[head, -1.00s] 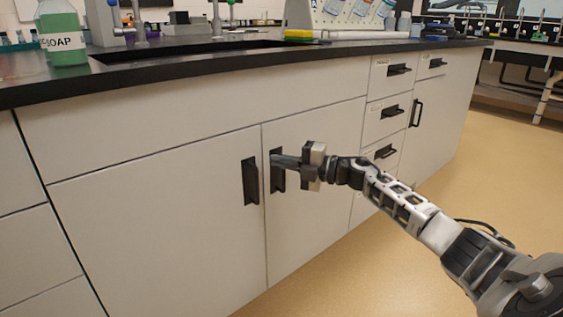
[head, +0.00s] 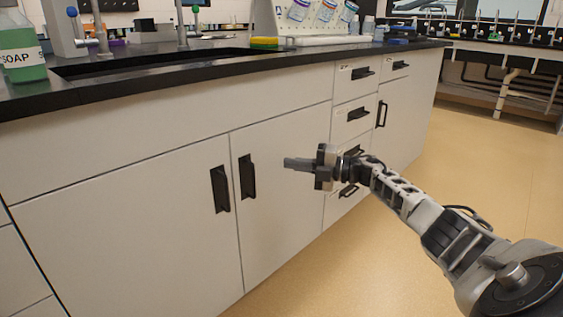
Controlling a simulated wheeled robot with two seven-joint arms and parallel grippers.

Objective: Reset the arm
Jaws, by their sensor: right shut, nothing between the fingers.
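My right arm comes in from the lower right in the head view. Its gripper (head: 290,163) is shut and empty, pointing left. It is in front of the right cabinet door (head: 285,215), to the right of that door's black handle (head: 247,176) and apart from it in the picture. The left cabinet door (head: 130,235) has its own black handle (head: 220,189). Both doors are closed. My left gripper is not in view.
The black countertop (head: 190,75) with a sink (head: 150,62) runs above the cabinets. A green soap bottle (head: 22,50) stands at its left end. Drawers (head: 353,112) are behind my right arm. Tan floor (head: 480,150) is open on the right.

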